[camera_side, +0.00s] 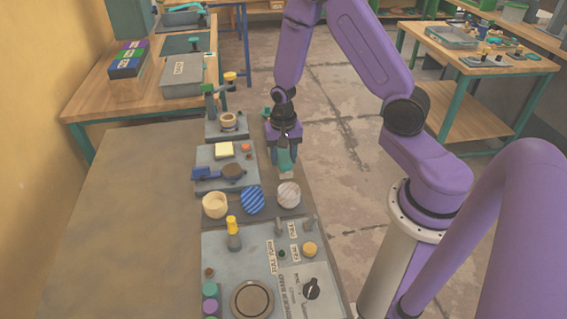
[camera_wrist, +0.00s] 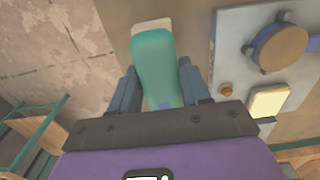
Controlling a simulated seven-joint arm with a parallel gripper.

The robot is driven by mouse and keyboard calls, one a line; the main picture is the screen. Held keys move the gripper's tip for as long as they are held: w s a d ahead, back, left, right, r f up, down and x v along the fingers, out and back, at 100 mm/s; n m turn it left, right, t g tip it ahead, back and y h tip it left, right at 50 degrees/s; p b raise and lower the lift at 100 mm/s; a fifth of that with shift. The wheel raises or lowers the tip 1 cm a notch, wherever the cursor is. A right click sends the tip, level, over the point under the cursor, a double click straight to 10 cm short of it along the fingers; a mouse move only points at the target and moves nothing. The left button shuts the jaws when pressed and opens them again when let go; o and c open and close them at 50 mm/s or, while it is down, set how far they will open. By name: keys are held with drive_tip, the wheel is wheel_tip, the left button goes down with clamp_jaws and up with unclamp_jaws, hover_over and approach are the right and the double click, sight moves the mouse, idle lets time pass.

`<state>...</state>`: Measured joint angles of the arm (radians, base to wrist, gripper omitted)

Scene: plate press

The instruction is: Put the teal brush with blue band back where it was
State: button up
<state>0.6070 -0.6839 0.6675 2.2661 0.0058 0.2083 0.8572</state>
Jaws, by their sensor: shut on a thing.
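The teal brush (camera_wrist: 154,62) is between the two fingers of my gripper (camera_wrist: 157,82) in the wrist view, with a pale end pointing away from the palm. It also shows in the side view (camera_side: 286,160), hanging below my gripper (camera_side: 285,150). My gripper is shut on the brush. It is beside the right edge of the bench, right of the plate with the blue-handled round part. Whether the brush touches the surface below is unclear.
Left of my gripper is a grey plate (camera_side: 207,156) with a cream block (camera_side: 224,149) and a blue-handled round part (camera_side: 232,171). The bench's left side (camera_side: 130,220) is clear.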

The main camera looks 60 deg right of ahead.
drive_tip(key=shift+f, duration=1.45)
drive_tip(key=shift+f, duration=0.15)
drive_tip(key=o, duration=1)
